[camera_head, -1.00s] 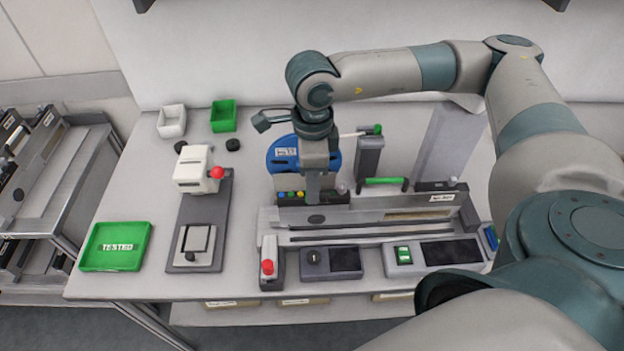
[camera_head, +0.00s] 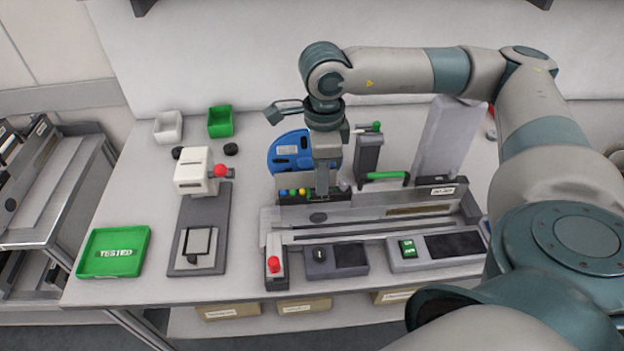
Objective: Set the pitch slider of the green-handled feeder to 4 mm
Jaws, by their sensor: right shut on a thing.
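The green-handled feeder (camera_head: 370,221) lies along the bench as a long grey rail body, with its green handle (camera_head: 385,176) on top toward the right. A dark block (camera_head: 288,200) with several coloured knobs sits at the feeder's left end. My right gripper (camera_head: 322,193) points down onto this block, just right of the coloured knobs. It is shut on a small part there, at the place of the pitch slider. The fingers hide the slider, and its scale marks are too small to read. My left gripper is not in view.
A blue reel (camera_head: 288,152) stands behind the feeder. In front are a red-button box (camera_head: 275,268), a dark-screened unit (camera_head: 337,259) and a green-switch unit (camera_head: 436,251). A white press (camera_head: 194,172) and green TESTED tray (camera_head: 113,252) stand left. My right arm covers the right side.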

